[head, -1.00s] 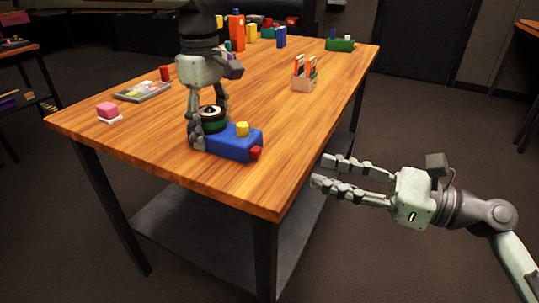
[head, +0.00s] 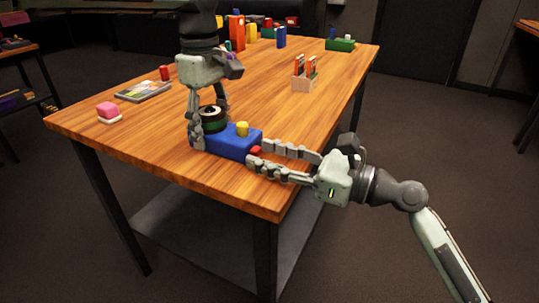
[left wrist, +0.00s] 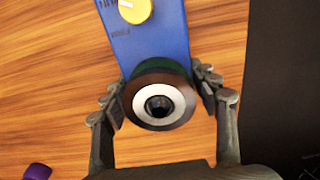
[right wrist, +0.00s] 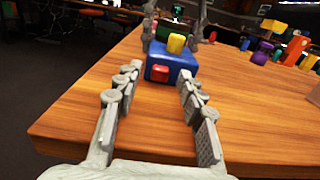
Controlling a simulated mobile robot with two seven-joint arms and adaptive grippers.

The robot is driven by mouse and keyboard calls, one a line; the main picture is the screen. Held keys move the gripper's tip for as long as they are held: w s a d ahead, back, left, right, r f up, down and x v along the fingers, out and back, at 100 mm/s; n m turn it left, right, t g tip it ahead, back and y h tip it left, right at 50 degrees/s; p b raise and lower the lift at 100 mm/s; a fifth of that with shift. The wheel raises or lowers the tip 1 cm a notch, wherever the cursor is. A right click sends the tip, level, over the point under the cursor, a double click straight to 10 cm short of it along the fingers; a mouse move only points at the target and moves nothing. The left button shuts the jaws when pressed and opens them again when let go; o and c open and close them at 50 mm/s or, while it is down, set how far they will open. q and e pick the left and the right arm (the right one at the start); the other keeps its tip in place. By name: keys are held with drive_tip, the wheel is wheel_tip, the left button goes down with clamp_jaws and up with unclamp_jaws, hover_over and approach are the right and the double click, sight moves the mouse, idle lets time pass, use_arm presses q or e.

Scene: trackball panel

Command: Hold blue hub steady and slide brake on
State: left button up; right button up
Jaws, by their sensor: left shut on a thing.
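The blue hub (head: 228,146) lies near the table's front corner. It carries a yellow knob (head: 242,129), a dark round ring with a white band and black ball (left wrist: 160,104), and a red block (right wrist: 159,74) on its end face. I cannot tell which part is the brake. My left gripper (head: 209,130) comes from above and is shut on the hub at its round end, with fingers on both sides (left wrist: 160,92). My right gripper (head: 258,153) is open, level, at the hub's red end. In the right wrist view its fingers (right wrist: 152,78) stand apart on either side of the red block.
The wooden table (head: 160,140) has its near corner below my right gripper. Several coloured blocks are at the back. The table's middle is clear.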

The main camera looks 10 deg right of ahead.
sight(260, 142)
clamp_jaws()
idle(0.4)
drive_tip(key=w+d, duration=0.2)
drive_tip(key=shift+w, duration=0.4)
unclamp_jaws()
drive_tip(key=v, duration=1.2)
